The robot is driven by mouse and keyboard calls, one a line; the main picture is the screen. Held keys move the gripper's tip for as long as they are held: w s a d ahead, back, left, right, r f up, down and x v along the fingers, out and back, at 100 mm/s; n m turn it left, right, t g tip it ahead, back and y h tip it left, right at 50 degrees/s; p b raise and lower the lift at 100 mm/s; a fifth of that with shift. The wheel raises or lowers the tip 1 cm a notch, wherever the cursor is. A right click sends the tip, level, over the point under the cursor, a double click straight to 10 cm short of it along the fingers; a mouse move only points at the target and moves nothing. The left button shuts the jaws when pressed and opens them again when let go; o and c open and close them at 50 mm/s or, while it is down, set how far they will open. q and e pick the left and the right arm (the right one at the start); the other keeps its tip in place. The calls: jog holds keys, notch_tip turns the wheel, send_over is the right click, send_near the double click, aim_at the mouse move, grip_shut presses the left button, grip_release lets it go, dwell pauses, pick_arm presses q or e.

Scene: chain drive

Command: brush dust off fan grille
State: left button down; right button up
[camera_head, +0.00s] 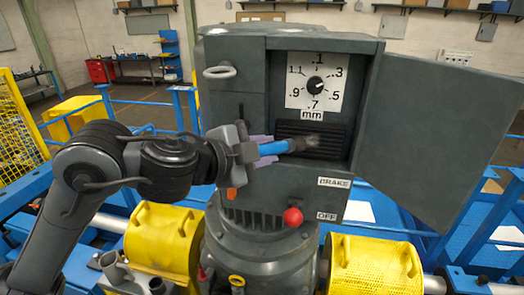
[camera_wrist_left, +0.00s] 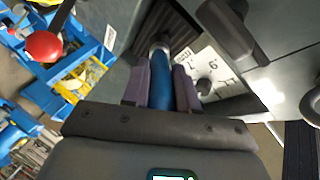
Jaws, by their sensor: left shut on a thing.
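The fan grille (camera_head: 327,139) is a dark slatted panel inside the open cabinet, below the dial plate. My left gripper (camera_head: 262,151) is shut on a brush with a blue handle (camera_head: 273,148). The brush points right, and its pale bristle end (camera_head: 309,142) overlaps the grille in the head view; I cannot tell whether it touches. In the left wrist view the blue handle (camera_wrist_left: 161,82) lies between the two purple fingers. Dust on the grille cannot be made out. My right gripper is not in view.
The cabinet door (camera_head: 437,135) stands open on the right. A dial plate (camera_head: 317,82) sits above the grille. A red-knobbed brake lever (camera_head: 292,217) sticks out below. A grey handle (camera_head: 220,72) is at upper left. Yellow drums (camera_head: 375,265) flank the base.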

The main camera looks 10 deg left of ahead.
pick_arm(q)
jog(key=shift+s+d+r+p, duration=0.15)
jog(key=shift+d+p, duration=0.25)
jog(key=shift+d, duration=1.6)
jog(key=shift+a, duration=0.1)
jog(key=shift+w+a, duration=0.15)
jog(key=shift+a, duration=0.85)
jog(key=shift+w+a, duration=0.15)
jog(key=shift+a, duration=0.85)
